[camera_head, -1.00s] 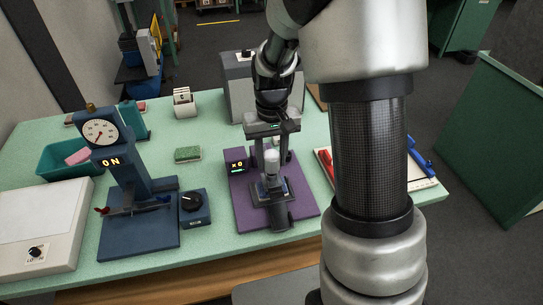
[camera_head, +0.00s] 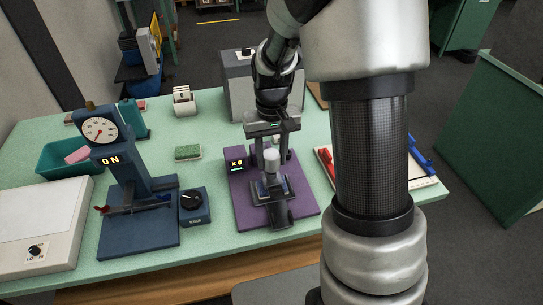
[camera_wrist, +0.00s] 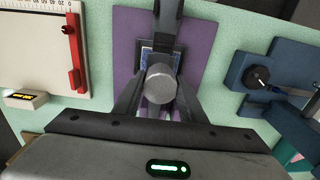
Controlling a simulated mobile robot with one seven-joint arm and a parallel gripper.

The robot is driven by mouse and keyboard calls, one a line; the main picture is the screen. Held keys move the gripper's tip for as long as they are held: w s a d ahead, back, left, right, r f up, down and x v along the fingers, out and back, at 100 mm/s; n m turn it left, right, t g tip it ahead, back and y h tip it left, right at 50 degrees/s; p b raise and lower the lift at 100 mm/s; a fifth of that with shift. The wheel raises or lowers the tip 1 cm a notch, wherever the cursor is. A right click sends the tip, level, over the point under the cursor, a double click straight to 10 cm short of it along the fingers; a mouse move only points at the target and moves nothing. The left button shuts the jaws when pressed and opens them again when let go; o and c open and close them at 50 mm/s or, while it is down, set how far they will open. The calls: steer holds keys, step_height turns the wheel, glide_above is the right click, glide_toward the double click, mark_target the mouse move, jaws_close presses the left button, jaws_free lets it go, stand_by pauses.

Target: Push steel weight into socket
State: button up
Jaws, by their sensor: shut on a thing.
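The steel weight (camera_head: 271,160) is a light grey cylinder, upright over a dark fixture (camera_head: 275,215) on a purple board (camera_head: 243,210). In the wrist view its round end (camera_wrist: 160,84) faces the camera, between the two long fingers of my gripper (camera_wrist: 161,104). My gripper (camera_head: 270,150) comes down from above and is shut on the weight. A blue plate (camera_head: 287,186) shows on the fixture around the weight's lower end. The socket is hidden under the weight and fingers, so I cannot tell how far in the weight is.
A small display box (camera_head: 236,165) reading X0 stands on the board's left. Left are a blue gauge stand (camera_head: 138,238) and a knob box (camera_head: 194,206). A grey box (camera_head: 240,82) stands behind. A white board with a red tool (camera_head: 328,168) lies right.

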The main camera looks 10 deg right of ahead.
steer(key=shift+f+b, duration=0.7)
steer(key=shift+f, duration=0.2)
stand_by(0.6)
steer(key=o, duration=1.3)
steer(key=shift+c, duration=0.2)
step_height(320, 180, up, 18)
steer(key=f, duration=0.1)
steer(key=s+r+t+p, duration=0.1)
steer(key=s+r+t, duration=0.1)
steer(key=s, duration=0.7)
steer(key=s+r+t, duration=0.3)
steer(key=s, duration=0.6)
steer(key=shift+s+r+t+p, duration=0.2)
steer(key=shift+r+t+p, duration=0.1)
steer(key=shift+r+p, duration=0.05)
